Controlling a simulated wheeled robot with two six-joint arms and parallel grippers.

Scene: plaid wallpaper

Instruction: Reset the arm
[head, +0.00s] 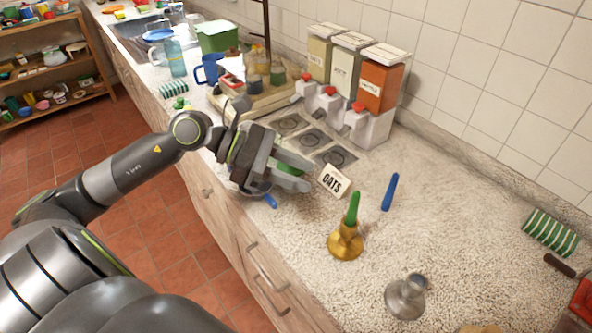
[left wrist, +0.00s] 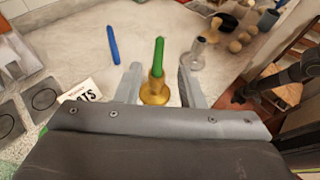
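My left arm reaches in from the left in the head view, with its gripper (head: 292,172) over the counter's front edge, close to the OATS sign (head: 334,180). In the left wrist view the left gripper (left wrist: 160,85) has its two fingers wide apart with nothing held between them. A green candle (head: 352,208) stands upright in a brass holder (head: 345,243), beyond the fingertips and apart from them. The candle (left wrist: 158,55) and holder (left wrist: 155,92) show between the fingers in the wrist view. A dark jointed arm at that view's right is probably my right one; its gripper state is unclear.
A blue candle (head: 390,192) lies on the counter, and an empty silver holder (head: 406,296) stands nearer. Dispensers (head: 378,85) line the wall. A striped green cloth (head: 550,232) lies at the right. A blue mug (head: 209,70) and green box (head: 217,37) stand farther back.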

